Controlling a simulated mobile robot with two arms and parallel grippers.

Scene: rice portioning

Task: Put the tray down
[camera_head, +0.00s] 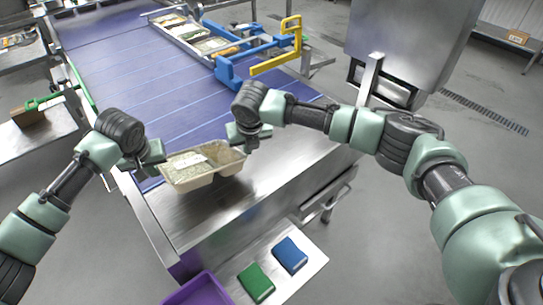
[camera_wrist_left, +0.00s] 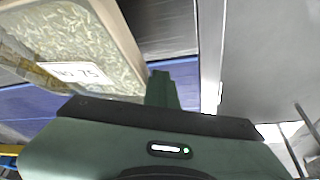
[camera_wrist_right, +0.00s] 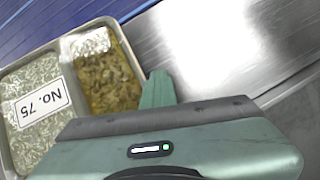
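The tray (camera_head: 203,180) is pale with two compartments, one with light rice-like grains under a "No. 75" label, the other with a brownish filling. It is over the bare steel end of the conveyor; a gap beneath it cannot be made out clearly. My left gripper (camera_head: 155,152) is at its left end and my right gripper (camera_head: 245,137) at its right end. In the left wrist view the tray's rim (camera_wrist_left: 122,35) lies along my finger (camera_wrist_left: 163,90). In the right wrist view the tray (camera_wrist_right: 125,48) meets my finger (camera_wrist_right: 158,90). Both grippers look shut at its edges; the exact contact is partly hidden.
Bare steel surface (camera_head: 185,225) lies around the tray, with the blue conveyor belt (camera_head: 130,60) behind. A blue frame (camera_head: 235,60) and yellow bar (camera_head: 278,62) stand beyond. Green (camera_head: 256,283) and blue (camera_head: 290,255) items lie on a lower shelf beside a purple bin (camera_head: 197,290).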

